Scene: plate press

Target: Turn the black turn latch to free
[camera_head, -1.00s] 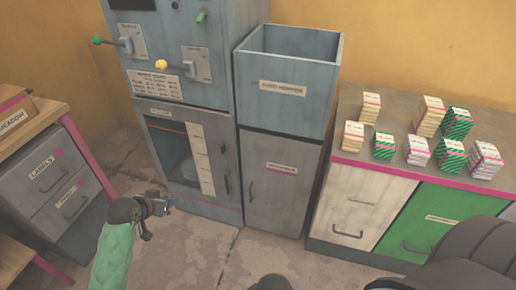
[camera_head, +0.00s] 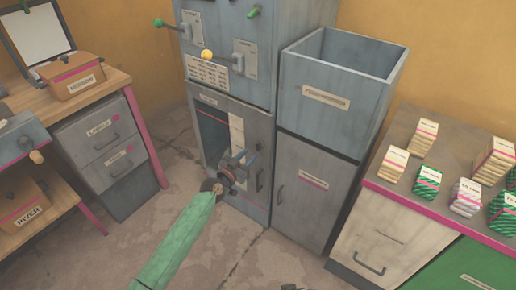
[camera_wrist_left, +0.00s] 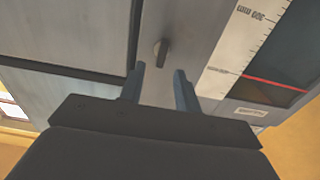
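The black turn latch (camera_wrist_left: 161,48) shows in the left wrist view as a small dark tab on the grey door front, beside the white ruler strip. It lies roughly along the picture's vertical. My left gripper (camera_wrist_left: 161,82) is open and empty, with the latch just beyond and between its two fingertips; no contact shows. In the head view, my left gripper (camera_head: 244,160) is in front of the press door (camera_head: 262,131), and I cannot make out the latch behind it. A small dark part at the bottom edge of the head view may be my right gripper (camera_head: 290,287); its fingers cannot be made out.
The door has a vertical handle (camera_head: 258,180) and a ruler strip (camera_head: 236,128). An open-topped bin (camera_head: 325,98) on a grey cabinet stands to the right. A counter with several striped packs is at the far right.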

